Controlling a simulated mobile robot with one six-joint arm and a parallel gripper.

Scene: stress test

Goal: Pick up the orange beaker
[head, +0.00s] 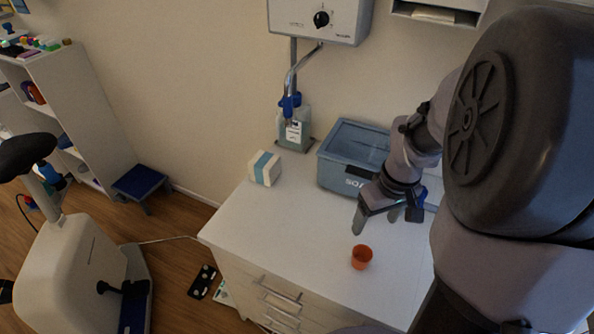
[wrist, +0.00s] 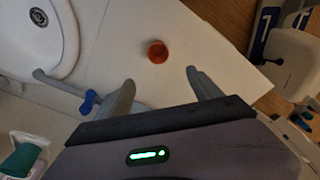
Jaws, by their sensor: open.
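The orange beaker (head: 361,257) stands upright on the white cabinet top, near its front edge, in the head view. It also shows in the wrist view (wrist: 157,52), beyond and between my fingertips. My gripper (head: 386,222) is open and empty in the head view. It is above the cabinet top, behind the beaker and slightly to its right, apart from it. In the wrist view my two fingers (wrist: 160,78) are spread wide with nothing between them.
A white and blue pack (head: 264,168) and a bottle (head: 294,132) stand at the back left. The top around the beaker is clear.

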